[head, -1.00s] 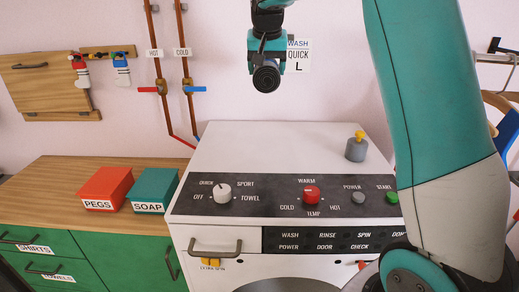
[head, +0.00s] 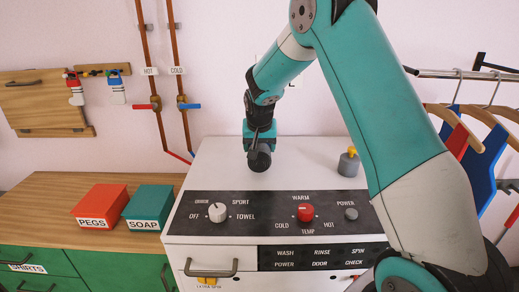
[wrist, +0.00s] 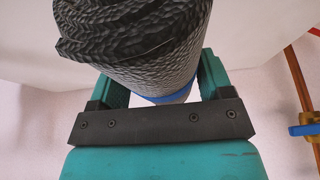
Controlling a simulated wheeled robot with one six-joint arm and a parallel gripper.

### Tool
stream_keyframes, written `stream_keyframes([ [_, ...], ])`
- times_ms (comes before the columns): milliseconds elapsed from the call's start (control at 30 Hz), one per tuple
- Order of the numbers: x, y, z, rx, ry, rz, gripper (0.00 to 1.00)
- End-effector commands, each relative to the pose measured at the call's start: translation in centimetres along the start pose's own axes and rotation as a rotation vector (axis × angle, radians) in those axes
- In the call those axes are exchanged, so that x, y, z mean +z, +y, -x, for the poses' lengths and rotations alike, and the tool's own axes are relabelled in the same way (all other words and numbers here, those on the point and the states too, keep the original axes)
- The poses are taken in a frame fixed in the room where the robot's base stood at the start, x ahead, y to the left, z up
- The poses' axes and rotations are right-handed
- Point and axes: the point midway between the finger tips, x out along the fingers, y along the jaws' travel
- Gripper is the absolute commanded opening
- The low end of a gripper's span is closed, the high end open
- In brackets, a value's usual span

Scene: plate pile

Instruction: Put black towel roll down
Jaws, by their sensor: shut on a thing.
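My gripper is shut on the roll and points down over the rear of the white washing machine top (head: 215,165). I cannot tell whether the roll touches that top.
A grey knob with a yellow tip (head: 348,163) stands on the machine top to the right. A red PEGS box (head: 100,206) and a green SOAP box (head: 149,207) sit on the wooden counter (head: 50,205) at left. Pipes (head: 148,60) run down the wall. Hangers with clothes (head: 485,160) hang at right.

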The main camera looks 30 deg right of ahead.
Motion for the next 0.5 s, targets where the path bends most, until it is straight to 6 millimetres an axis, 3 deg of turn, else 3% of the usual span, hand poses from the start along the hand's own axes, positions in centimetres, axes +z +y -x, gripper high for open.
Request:
stream_keyframes([
  [167, 0.8, 0.0, -1.8, 0.001, -0.001, 0.001, 0.45],
  [500, 0.9, 0.0, -2.3, 0.0, 0.001, 0.0, 0.45],
])
